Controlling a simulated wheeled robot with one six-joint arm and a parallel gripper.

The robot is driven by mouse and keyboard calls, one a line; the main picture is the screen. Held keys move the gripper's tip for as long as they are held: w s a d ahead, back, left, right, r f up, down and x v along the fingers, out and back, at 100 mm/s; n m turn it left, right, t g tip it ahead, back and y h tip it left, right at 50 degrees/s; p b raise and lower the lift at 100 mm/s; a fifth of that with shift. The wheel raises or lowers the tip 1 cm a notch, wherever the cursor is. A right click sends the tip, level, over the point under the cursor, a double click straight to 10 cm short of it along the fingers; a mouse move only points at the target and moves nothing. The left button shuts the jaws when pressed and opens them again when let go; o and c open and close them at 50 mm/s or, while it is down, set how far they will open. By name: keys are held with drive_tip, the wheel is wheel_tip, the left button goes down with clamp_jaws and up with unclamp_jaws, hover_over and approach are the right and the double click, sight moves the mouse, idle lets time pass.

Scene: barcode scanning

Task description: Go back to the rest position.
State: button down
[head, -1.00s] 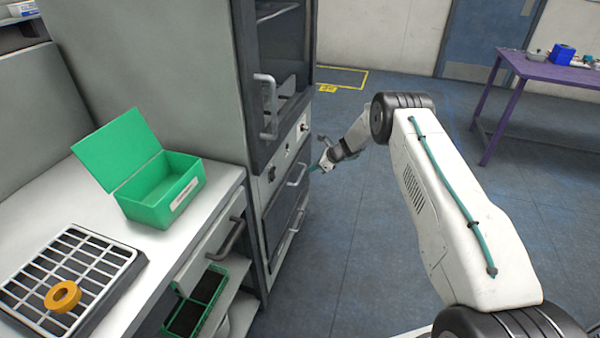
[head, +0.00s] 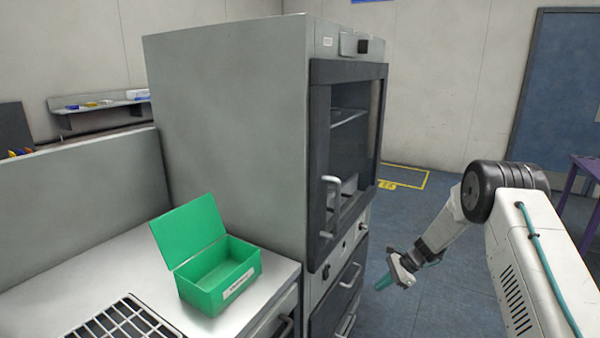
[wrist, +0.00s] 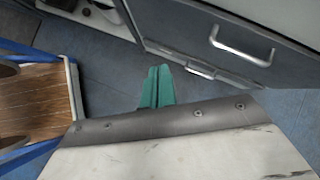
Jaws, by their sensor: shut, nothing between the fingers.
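My gripper (head: 385,282) hangs at the end of my bent white arm, right of the tall grey cabinet, over the blue floor. In the wrist view its teal fingers (wrist: 157,86) lie side by side, shut, with nothing between them. In the head view it is small and tilted downward, apart from the cabinet's drawers.
The grey cabinet (head: 230,120) has a glass door with an upright handle and drawers below. A green open-lidded box (head: 222,290) and a wire rack (head: 125,322) sit on the left counter. A purple table (head: 588,165) stands at right. Floor between is clear.

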drive_tip(key=s+a+r+n+g+h, duration=0.3)
drive_tip(key=s+r+n, duration=0.8)
drive_tip(key=s+r, duration=1.3)
drive_tip(key=s+r+n+t+h, duration=0.1)
drive_tip(key=s+r, duration=0.3)
drive_tip(key=s, duration=0.4)
drive_tip(key=s+r+n+t+h, duration=0.1)
drive_tip(key=s+r+n+h, duration=0.1)
drive_tip(key=s+r, duration=0.3)
drive_tip(key=s+d+r+n+t+h, duration=0.1)
drive_tip(key=s+r+n, duration=0.2)
drive_tip(key=s, duration=1)
wheel_tip(320, 180, up, 2)
drive_tip(key=shift+r+h, duration=0.1)
drive_tip(key=shift+h, duration=0.3)
drive_tip(key=shift+s, duration=0.1)
